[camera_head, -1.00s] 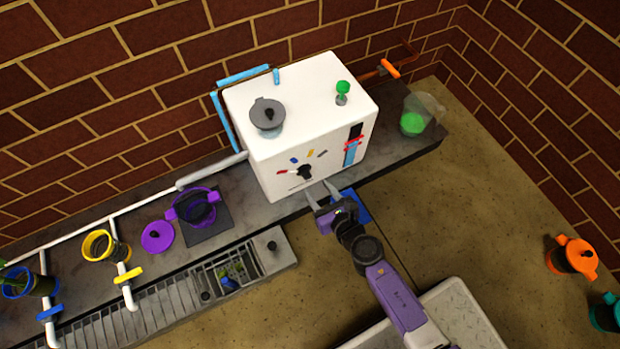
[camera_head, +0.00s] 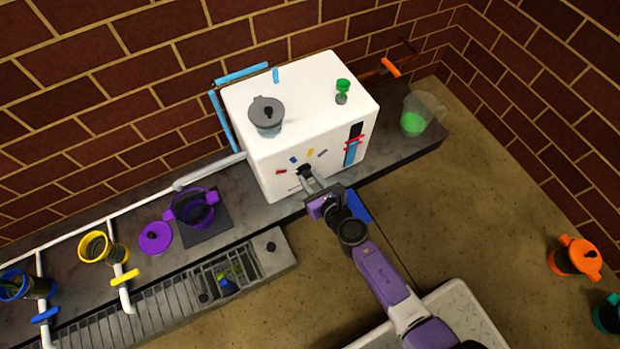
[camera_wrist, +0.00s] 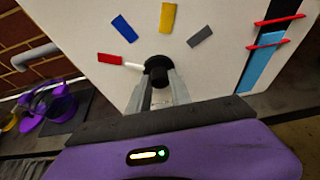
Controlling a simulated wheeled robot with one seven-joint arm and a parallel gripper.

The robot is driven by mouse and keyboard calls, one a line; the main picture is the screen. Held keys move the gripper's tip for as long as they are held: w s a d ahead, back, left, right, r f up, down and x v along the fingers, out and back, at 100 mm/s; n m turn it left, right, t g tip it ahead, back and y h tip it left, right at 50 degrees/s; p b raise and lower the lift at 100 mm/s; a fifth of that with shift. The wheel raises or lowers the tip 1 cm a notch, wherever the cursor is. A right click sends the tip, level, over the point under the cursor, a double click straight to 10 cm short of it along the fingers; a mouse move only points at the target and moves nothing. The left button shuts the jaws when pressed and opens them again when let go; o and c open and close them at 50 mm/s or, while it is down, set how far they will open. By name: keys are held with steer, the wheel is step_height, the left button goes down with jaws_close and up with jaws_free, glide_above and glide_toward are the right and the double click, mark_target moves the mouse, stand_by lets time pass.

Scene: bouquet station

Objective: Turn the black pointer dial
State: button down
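The black pointer dial (camera_head: 305,171) is on the front face of the white box (camera_head: 308,95). In the wrist view the dial (camera_wrist: 157,68) has a white pointer tip on its left side, aimed at the red mark (camera_wrist: 109,59). Blue (camera_wrist: 124,28), yellow (camera_wrist: 168,17) and grey (camera_wrist: 200,37) marks fan out above it. My gripper (camera_wrist: 160,84) has its two fingers close together, one on each side of the dial's knob, and looks shut on it. It also shows at the box front in the head view (camera_head: 309,179). The fingers hide the dial's lower part.
A grey lidded pot (camera_head: 267,114) and a green-topped item (camera_head: 343,90) stand on the box. A clear jug with green contents (camera_head: 415,122) is at right on the shelf. A purple pot (camera_head: 193,208) stands at left. A blue strip with red markers (camera_wrist: 262,62) lies right of the dial.

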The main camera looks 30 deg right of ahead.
stand_by(0.4)
steer(key=m+y, duration=0.2)
steer(key=m+y+b, duration=0.1)
steer(key=m, duration=0.1)
steer(key=shift+d+f, duration=0.15)
steer(key=shift+d, duration=0.1)
steer(key=m+t+y+b, duration=0.1)
steer(key=m+b, duration=0.1)
steer(key=m, duration=0.3)
steer(key=m+t+y+b, duration=0.1)
steer(key=m+t+b, duration=0.1)
steer(key=m, duration=0.3)
steer(key=f+m+t+y+b, duration=0.1)
steer(key=m+t+y+b, duration=0.1)
steer(key=m, duration=0.3)
steer(key=shift+d+m+b, duration=0.15)
steer(key=shift+m+b, duration=0.15)
steer(key=shift+b, duration=0.1)
stand_by(0.5)
steer(key=c, duration=1.2)
jaws_free()
